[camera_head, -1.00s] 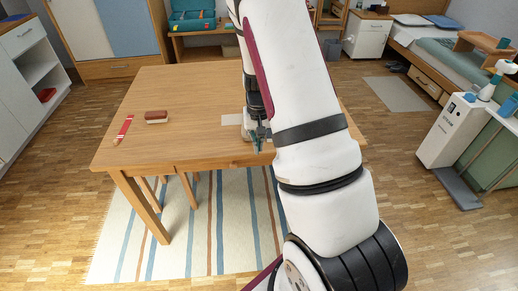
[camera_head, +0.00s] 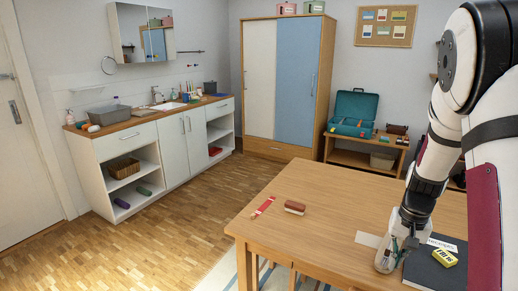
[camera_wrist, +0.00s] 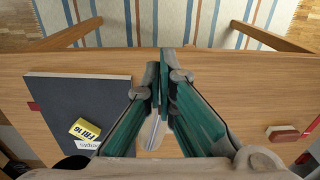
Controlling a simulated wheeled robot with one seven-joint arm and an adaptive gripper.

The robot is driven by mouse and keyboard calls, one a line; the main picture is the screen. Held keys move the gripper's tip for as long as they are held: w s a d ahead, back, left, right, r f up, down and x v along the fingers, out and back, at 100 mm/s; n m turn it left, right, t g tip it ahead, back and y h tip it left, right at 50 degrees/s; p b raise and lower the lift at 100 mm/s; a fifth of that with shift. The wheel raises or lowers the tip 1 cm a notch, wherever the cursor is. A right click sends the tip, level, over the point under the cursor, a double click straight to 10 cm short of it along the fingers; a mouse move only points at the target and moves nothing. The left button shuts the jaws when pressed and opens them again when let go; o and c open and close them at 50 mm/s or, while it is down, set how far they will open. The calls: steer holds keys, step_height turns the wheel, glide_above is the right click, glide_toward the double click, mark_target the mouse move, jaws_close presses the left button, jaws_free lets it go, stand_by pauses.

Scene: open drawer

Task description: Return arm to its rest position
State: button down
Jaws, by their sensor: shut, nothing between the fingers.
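My arm reaches down the right side of the head view, over the wooden table (camera_head: 325,205). My gripper (camera_head: 392,262) is low over the table's front part, left of a dark flat board (camera_head: 430,275). In the wrist view my gripper (camera_wrist: 163,78) has its green-sided fingers together, with nothing held. The board (camera_wrist: 75,108) lies left of the fingers there. A yellow block marked FRI 16 (camera_wrist: 84,129) lies on it, beside a small white printed card (camera_wrist: 88,143).
A red-brown brush-like block (camera_head: 294,208) and a red strip (camera_head: 263,207) lie on the table's left. A pale sheet (camera_head: 368,240) lies beside my gripper. The wardrobe (camera_head: 285,90), sink counter (camera_head: 150,120) and teal case (camera_head: 353,112) stand beyond. Floor left of the table is clear.

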steer(key=s+a+r+n+t+p, duration=0.1)
steer(key=s+a+r+n, duration=0.1)
steer(key=s+a+r, duration=0.5)
steer(key=s+a+r+n+t+p, duration=0.1)
steer(key=a+r, duration=0.5)
steer(key=r, duration=0.4)
steer(key=s+a+r+n+t+p, duration=0.1)
steer(key=s+a+r, duration=0.2)
steer(key=s, duration=0.5)
steer(key=s+a+r+n+p, duration=0.1)
steer(key=s+a+r+n, duration=0.1)
steer(key=s, duration=0.6)
step_height(320, 180, up, 3)
steer(key=shift+a+f+n+t, duration=0.1)
steer(key=shift+a+n+t, duration=0.25)
steer(key=shift+a, duration=0.5)
steer(key=shift+s, duration=0.1)
